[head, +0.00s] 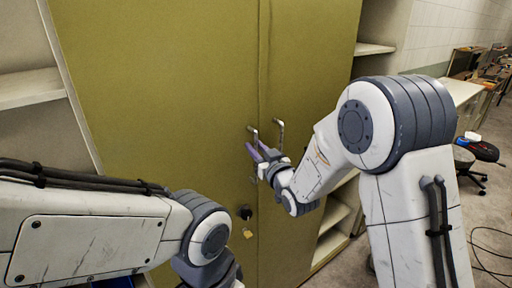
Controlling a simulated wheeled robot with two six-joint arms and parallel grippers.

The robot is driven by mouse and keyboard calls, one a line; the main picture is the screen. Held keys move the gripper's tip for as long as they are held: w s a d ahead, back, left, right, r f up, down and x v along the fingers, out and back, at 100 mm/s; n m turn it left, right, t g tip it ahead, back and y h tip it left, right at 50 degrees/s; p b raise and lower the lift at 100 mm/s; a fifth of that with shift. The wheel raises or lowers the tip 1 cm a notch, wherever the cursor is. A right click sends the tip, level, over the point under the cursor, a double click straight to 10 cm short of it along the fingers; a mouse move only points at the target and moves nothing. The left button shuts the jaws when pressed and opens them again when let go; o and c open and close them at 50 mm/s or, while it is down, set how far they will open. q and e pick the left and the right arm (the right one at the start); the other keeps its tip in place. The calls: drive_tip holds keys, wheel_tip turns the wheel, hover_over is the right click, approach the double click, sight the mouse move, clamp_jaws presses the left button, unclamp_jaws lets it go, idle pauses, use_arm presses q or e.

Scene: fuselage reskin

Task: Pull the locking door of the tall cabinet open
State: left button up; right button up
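The tall cabinet (170,75) has two olive-green doors, which look shut, meeting at a vertical seam. The left door has a metal bar handle (253,135); the right door has a similar handle (280,131). Below the left handle is a dark round lock (245,212) with a small yellowish tag (247,233) hanging under it. My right gripper (256,150) is at the lower end of the left handle, its purple fingers apart, one on each side of it; I cannot tell whether they touch it. My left arm crosses the lower left; its gripper is out of the picture.
Open shelves stand left (30,88) and right (373,48) of the cabinet. At the far right are a workbench (458,90), a stool (463,160) and a dark chair (482,150). A black cable (490,250) lies on the floor at the lower right.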

clamp_jaws()
idle(1.3)
